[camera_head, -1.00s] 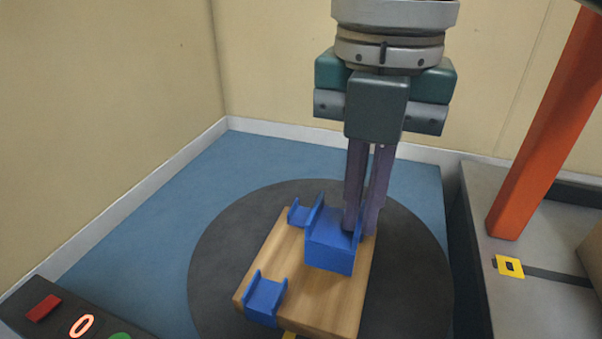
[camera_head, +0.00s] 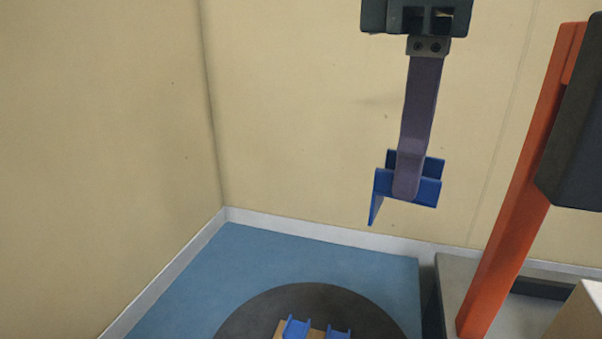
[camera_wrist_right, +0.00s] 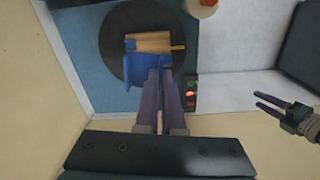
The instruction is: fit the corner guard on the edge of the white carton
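My right gripper (camera_head: 403,190) is shut on a blue corner guard (camera_head: 376,205), held in the air in front of the wall. The guard has a flat flap hanging at its left side. It also shows at the fingertips in the right wrist view (camera_wrist_right: 132,74), partly hidden by the fingers. A pale box (camera_head: 580,318) is cut off at the lower right of the head view; I cannot tell whether it is the white carton. My left gripper (camera_wrist_right: 257,101) shows only in the right wrist view, at the right, with its fingers apart and nothing between them.
A wooden block (camera_wrist_right: 150,43) with smaller blue pieces (camera_head: 297,328) lies on a dark round mat (camera_head: 250,318). An orange post (camera_head: 510,240) stands at the right, with a dark slab (camera_head: 577,135) beside it. A button panel (camera_wrist_right: 190,93) shows in the wrist view.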

